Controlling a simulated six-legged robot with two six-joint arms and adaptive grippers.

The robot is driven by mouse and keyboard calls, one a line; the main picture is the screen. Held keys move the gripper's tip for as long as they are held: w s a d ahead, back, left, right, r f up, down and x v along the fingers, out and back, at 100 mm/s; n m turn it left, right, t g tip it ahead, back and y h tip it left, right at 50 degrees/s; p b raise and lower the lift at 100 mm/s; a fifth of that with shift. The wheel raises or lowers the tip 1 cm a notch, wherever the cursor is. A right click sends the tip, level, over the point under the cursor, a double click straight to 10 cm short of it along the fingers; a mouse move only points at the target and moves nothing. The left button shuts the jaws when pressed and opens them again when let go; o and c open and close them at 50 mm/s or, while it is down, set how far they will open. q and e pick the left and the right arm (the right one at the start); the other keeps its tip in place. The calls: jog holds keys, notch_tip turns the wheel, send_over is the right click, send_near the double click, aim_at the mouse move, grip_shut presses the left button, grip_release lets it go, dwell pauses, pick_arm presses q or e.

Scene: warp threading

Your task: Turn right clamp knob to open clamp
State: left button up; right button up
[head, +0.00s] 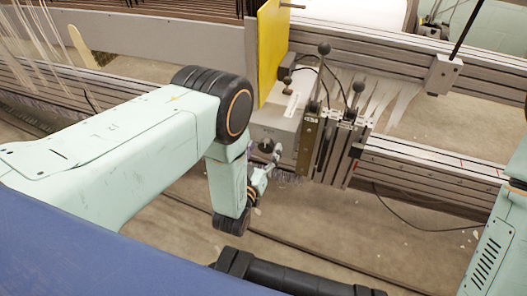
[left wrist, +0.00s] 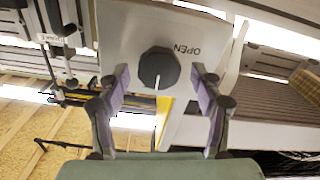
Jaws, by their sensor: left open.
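The black clamp knob (left wrist: 159,68) sits on a pale panel (left wrist: 122,28) in the left wrist view. A white line on the knob points down in that picture. The word OPEN stands upside down to the knob's upper right. My left gripper (left wrist: 159,76) is open, with one purple-padded finger on each side of the knob and gaps between. In the head view, the knob (head: 266,146) shows small on the front of the grey clamp box (head: 274,128), with my left gripper (head: 267,173) just below it. My right gripper is not in view.
Metal clamp blocks with ball-ended levers (head: 324,48) stand right of the box. A yellow plate (head: 271,45) rises behind it. An aluminium rail (head: 430,168) runs to the right, with a loose black cable (head: 400,213) below. White threads hang at the upper left.

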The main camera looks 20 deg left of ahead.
pick_arm(q)
jog(key=c, duration=1.2)
jog(key=shift+o, duration=0.2)
